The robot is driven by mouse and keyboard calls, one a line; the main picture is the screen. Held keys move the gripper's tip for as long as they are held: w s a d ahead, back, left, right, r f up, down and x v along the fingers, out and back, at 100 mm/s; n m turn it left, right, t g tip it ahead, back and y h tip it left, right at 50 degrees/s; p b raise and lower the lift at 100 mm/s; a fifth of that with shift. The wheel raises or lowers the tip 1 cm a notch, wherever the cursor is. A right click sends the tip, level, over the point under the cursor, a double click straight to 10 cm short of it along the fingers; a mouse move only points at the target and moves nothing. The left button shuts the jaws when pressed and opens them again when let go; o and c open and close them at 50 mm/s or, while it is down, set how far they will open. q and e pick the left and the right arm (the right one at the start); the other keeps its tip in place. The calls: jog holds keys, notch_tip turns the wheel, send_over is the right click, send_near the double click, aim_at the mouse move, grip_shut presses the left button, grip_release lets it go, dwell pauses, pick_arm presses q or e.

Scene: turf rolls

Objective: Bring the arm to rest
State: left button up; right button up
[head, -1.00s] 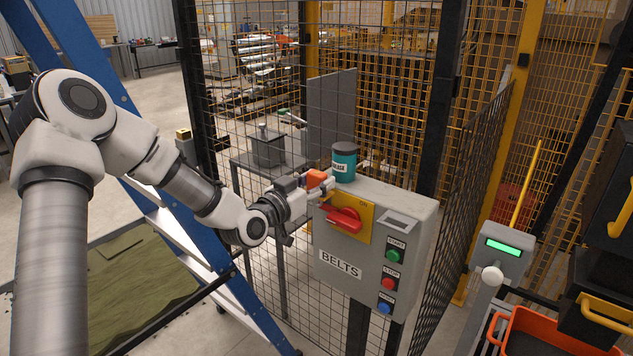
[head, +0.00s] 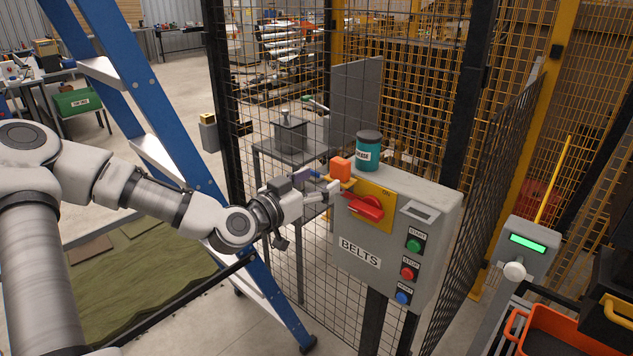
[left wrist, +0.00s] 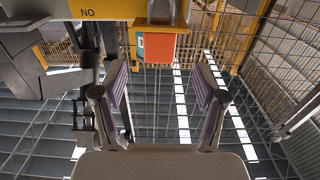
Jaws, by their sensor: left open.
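My left gripper (head: 322,182) is open and empty in the head view, just left of the grey control box (head: 439,212) labelled BELTS. In the left wrist view its two fingers (left wrist: 160,70) stand apart with nothing between them. The red switch handle (head: 366,207) lies across the yellow plate. My left arm reaches in from the left. My right gripper is not in view.
A teal tin (head: 367,155) stands on the box. A blue ladder (head: 133,103) rises behind my left arm. Wire fence panels (head: 270,90) stand behind the box. A grey post with a green screen (head: 525,243) and an orange bin (head: 560,335) are at right.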

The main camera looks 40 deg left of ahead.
pick_arm(q)
jog(key=shift+d, duration=0.1)
dwell(0.4)
jog(key=s+d+f+m+g, duration=0.2)
jog(key=s+d+f+g, duration=0.1)
jog(key=f, duration=0.7)
jog(key=s+d+f+m+g+h+b, duration=0.1)
jog(key=s+d+f+g, duration=0.15)
jog(key=f, duration=0.65)
jog(key=s+d+f+m+g, duration=0.2)
jog(key=s+d+f+g, duration=0.15)
jog(key=f, duration=0.65)
jog(key=s+d+f+n+g+y, duration=0.1)
jog(key=s+d+f+n+g, duration=0.1)
jog(key=s+f, duration=0.5)
jog(key=s+d+f+n+g+y, duration=0.1)
jog(key=s+d+f+n+g, duration=0.2)
jog(key=s+f+g, duration=0.4)
jog(key=s+n, duration=0.1)
jog(key=s, duration=0.5)
jog(key=shift+s+d, duration=0.25)
jog(key=shift+s, duration=0.15)
